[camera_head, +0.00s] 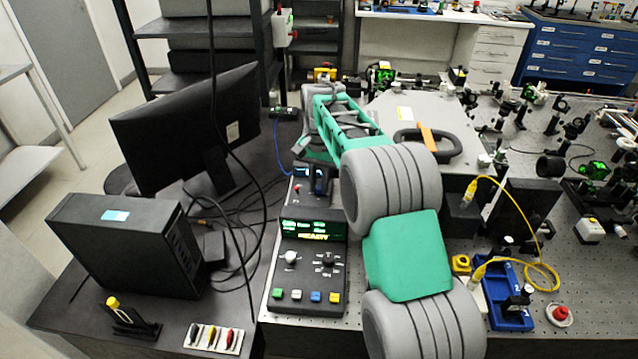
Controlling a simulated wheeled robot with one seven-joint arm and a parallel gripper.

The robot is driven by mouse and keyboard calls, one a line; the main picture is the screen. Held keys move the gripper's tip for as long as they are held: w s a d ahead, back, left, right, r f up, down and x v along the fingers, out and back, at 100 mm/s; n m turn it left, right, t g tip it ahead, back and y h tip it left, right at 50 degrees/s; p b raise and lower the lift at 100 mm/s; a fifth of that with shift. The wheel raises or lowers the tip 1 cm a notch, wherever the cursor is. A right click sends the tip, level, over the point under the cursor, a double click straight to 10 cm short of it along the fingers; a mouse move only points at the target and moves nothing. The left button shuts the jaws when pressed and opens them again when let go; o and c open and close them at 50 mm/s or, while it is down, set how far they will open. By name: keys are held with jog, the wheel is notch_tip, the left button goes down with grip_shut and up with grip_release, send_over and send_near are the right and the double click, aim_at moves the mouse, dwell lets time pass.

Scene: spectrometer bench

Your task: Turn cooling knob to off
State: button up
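A black control box (309,262) stands on the bench at the lower middle. It has a lit green display (312,230), a pale knob (291,257) at left and a dark knob (328,259) at right. The labels are too small to read, so I cannot tell which is the cooling knob or its setting. My grey and green arm passes just right of the box. My gripper (312,146) seems to be at the arm's far end, behind the box and apart from both knobs. Its fingers are too unclear to tell open from shut.
Green, white, blue and yellow buttons line the box's front. A monitor (190,130), computer case (125,245) and loose cables crowd the left. Optics and a blue tray (508,295) are at right.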

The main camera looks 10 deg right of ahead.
grip_shut()
jog(key=shift+n, duration=0.4)
jog(key=shift+r+n+p, duration=0.1)
jog(key=shift+n+p, duration=0.3)
jog(key=shift+n, duration=0.5)
jog(key=shift+n+p, duration=0.3)
jog(key=shift+n, duration=1.5)
jog(key=o, duration=0.5)
grip_release()
